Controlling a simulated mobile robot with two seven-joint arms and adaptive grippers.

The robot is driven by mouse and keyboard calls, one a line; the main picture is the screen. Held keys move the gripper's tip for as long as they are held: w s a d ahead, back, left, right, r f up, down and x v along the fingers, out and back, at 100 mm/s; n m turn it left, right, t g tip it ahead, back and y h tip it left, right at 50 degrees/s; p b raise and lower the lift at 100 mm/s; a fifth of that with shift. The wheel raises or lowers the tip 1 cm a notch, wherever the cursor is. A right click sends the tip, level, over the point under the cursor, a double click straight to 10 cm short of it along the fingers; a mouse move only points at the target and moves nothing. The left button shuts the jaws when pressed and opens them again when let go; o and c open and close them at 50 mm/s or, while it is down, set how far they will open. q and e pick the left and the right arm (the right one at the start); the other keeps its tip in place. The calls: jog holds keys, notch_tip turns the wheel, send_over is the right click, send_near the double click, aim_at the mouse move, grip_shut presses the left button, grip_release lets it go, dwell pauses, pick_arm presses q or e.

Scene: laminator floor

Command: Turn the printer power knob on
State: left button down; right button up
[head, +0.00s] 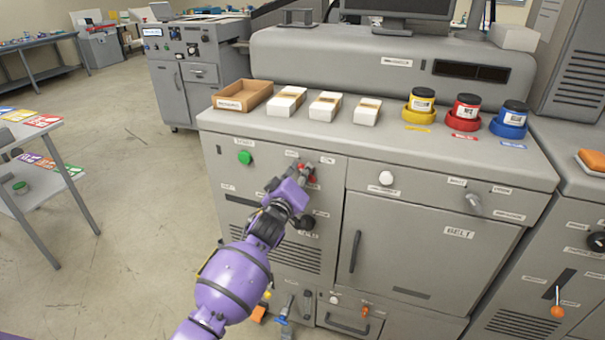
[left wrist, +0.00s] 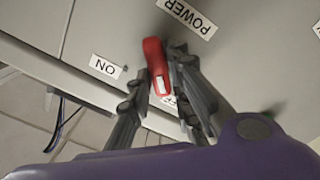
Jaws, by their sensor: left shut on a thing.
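The printer (head: 330,150) is a large grey machine in the middle of the head view. Its power knob (left wrist: 155,62) is red with a white mark and sits below the POWER label (left wrist: 188,17) in the left wrist view. The ON label (left wrist: 106,66) is to the knob's left in that view, and another label is partly hidden behind the fingers. My left gripper (head: 303,173) is at the upper left front panel, with its fingers on both sides of the red knob, shut on it. In the left wrist view the gripper (left wrist: 160,85) also shows around the knob. My right gripper is not seen.
A green button (head: 245,158) is left of the knob, and a black round knob (head: 305,222) is just below my gripper. A cardboard tray (head: 243,106), white boxes and yellow, red and blue jars stand on top.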

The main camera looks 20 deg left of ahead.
pick_arm(q)
jog(key=shift+d+f+m+p, duration=0.1)
jog(key=shift+d+m+p, duration=0.15)
jog(key=shift+m, duration=2.7)
jog(key=shift+d+r+m+p, duration=0.1)
jog(key=shift+d+m+p, duration=0.15)
jog(key=shift+m, duration=2.65)
jog(key=shift+d+f+m+p, duration=0.1)
jog(key=shift+d+m+p, duration=0.15)
jog(key=shift+m, duration=2.7)
jog(key=c, duration=1.7)
grip_release()
jog(key=shift+s, duration=0.1)
